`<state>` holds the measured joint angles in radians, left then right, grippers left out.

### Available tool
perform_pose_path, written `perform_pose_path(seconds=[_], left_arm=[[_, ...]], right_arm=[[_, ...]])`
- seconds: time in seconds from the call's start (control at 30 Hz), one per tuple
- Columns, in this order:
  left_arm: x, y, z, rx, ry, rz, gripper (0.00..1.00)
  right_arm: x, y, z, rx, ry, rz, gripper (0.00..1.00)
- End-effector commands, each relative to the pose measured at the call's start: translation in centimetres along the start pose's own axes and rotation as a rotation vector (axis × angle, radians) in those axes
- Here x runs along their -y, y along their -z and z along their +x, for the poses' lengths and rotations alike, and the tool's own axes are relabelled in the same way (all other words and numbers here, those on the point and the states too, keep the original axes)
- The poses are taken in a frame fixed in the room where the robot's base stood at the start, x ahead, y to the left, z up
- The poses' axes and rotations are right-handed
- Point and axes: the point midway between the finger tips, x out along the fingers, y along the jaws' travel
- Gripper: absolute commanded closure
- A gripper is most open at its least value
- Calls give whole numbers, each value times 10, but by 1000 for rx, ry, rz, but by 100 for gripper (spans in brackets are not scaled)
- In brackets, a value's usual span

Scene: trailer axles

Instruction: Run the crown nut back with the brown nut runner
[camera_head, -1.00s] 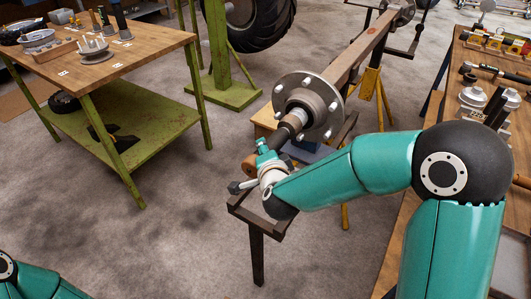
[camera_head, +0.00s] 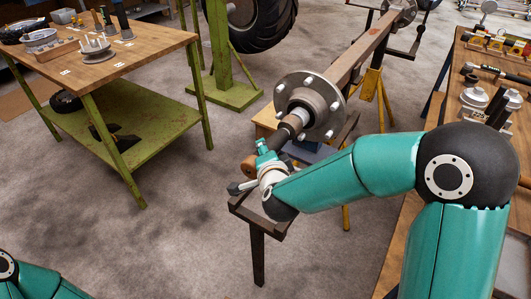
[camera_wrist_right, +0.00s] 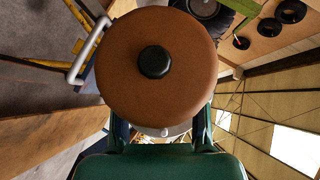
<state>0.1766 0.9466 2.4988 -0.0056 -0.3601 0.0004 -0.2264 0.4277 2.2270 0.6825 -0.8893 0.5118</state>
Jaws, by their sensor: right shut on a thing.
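My right gripper (camera_head: 266,158) is shut on the brown nut runner (camera_head: 249,166) in front of the axle's near end. The runner's dark barrel (camera_head: 283,138) points into the middle of the round hub flange (camera_head: 318,93) with its several studs. The crown nut cannot be made out; the runner's front end and the hub hide that spot. In the right wrist view the runner's round brown back end (camera_wrist_right: 125,80), with a black knob in its centre, fills the middle, between my gripper's fingers. Of my left arm only a part shows at the bottom left; its gripper is out of view.
The axle beam (camera_head: 358,50) rests on a yellow stand (camera_head: 371,85). A dark stand (camera_head: 257,245) is just below my right gripper. A green-legged workbench (camera_head: 150,50) is at the left, another bench (camera_head: 460,40) at the right.

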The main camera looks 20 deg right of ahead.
Motion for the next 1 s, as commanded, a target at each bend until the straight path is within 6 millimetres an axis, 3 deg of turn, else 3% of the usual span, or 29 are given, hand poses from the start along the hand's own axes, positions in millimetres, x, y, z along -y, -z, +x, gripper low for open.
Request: perform_pose_path(seconds=[0.07,1.0], left_arm=[[0,0,0,0,0,0,60],[2,0,6,0,0,0,60]], right_arm=[[6,8,2,-23,13,10,100],[6,3,-4,-24,14,11,100]])
